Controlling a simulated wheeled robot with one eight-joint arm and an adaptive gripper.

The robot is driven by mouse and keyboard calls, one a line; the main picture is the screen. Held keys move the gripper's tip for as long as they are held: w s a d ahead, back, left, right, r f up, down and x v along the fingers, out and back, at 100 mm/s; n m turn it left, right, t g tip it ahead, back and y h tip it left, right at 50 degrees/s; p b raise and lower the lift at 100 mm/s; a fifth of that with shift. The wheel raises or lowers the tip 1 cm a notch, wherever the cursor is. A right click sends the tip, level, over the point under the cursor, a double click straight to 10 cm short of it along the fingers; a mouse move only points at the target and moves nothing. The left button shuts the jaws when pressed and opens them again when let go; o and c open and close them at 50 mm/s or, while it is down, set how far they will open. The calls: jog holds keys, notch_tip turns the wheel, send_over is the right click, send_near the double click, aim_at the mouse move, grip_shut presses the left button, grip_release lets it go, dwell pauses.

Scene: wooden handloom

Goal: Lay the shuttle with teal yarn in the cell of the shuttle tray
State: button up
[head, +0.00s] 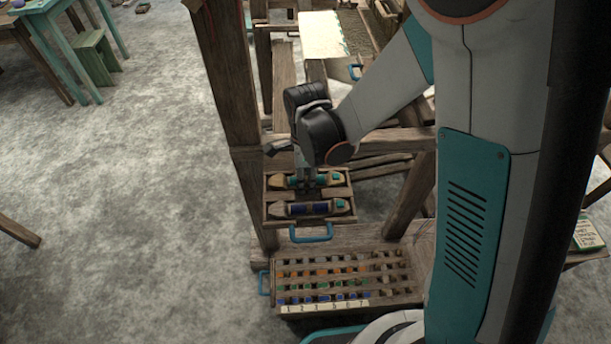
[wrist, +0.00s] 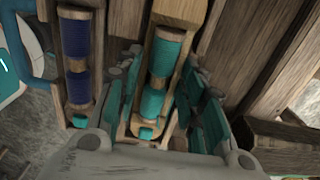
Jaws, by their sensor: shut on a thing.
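The shuttle with teal yarn (wrist: 152,103) is pale wood with teal windings, and my gripper (wrist: 163,65) has its fingers on both sides of it. In the head view this shuttle (head: 279,181) is at the far cell of the shuttle tray (head: 266,211), lined up with the cell's length. My gripper (head: 308,186) points down over its middle and hides part of it. I cannot tell whether the shuttle rests on the cell floor or hangs just above it.
A shuttle with dark blue yarn (head: 300,209) lies in the near cell, also in the wrist view (wrist: 76,50). A rack of coloured bobbins (head: 340,275) stands below the tray. A loom post (head: 231,100) rises close on the left. Open floor (head: 120,200) lies further left.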

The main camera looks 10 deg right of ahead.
jog(key=o, duration=1.2)
notch_tip(320, 180, up, 12)
jog(key=shift+r, duration=0.1)
